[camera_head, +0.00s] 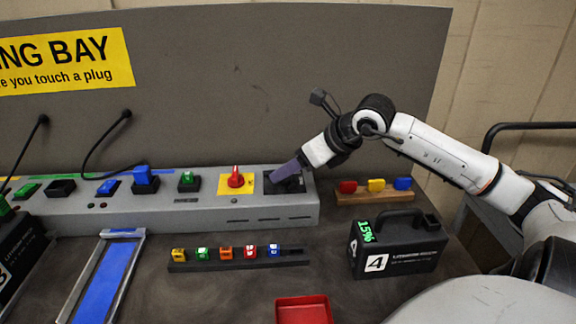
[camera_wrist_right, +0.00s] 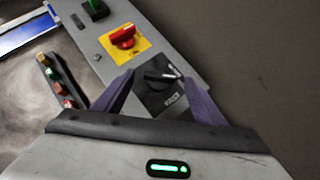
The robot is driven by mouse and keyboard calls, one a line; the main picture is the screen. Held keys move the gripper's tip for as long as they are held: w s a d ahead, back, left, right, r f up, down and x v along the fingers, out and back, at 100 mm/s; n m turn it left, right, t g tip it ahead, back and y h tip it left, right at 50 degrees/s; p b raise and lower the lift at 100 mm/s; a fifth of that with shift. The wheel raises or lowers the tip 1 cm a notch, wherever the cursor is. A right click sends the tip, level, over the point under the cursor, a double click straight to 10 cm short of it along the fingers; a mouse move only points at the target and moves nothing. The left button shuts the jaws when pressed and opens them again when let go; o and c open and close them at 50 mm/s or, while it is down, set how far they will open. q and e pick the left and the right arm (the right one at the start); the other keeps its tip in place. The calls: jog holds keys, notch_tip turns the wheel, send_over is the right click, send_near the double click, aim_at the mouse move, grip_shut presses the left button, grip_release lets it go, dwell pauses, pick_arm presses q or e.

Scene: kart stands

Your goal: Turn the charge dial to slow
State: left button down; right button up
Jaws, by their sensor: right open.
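The charge dial (camera_wrist_right: 160,76) is a black knob on a black plate at the end of the grey console. A white pointer line shows on it, and the plate reads FAST near one edge. In the head view the dial's black plate (camera_head: 292,187) is partly hidden by my right gripper (camera_head: 284,171). In the right wrist view my right gripper (camera_wrist_right: 158,90) is open, its two purple fingers apart on either side of the dial. I cannot tell whether a finger touches it. My left gripper is not in view.
A red rotary switch (camera_head: 235,178) on a yellow plate sits beside the dial. A black battery (camera_head: 397,247) marked 4, a rail of coloured blocks (camera_head: 215,264), a wooden holder with coloured pieces (camera_head: 375,196) and a red tray (camera_head: 303,311) stand in front. A grey panel (camera_head: 240,80) rises behind.

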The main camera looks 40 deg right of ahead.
jog(key=shift+w+f, duration=0.2)
jog(key=shift+w, duration=0.15)
jog(key=shift+w+f, duration=0.45)
jog(key=shift+f, duration=0.1)
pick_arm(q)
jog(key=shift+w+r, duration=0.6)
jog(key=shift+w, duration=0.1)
pick_arm(e)
jog(key=c, duration=1.1)
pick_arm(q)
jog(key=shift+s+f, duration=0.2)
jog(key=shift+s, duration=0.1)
pick_arm(e)
jog(key=shift+o, duration=0.2)
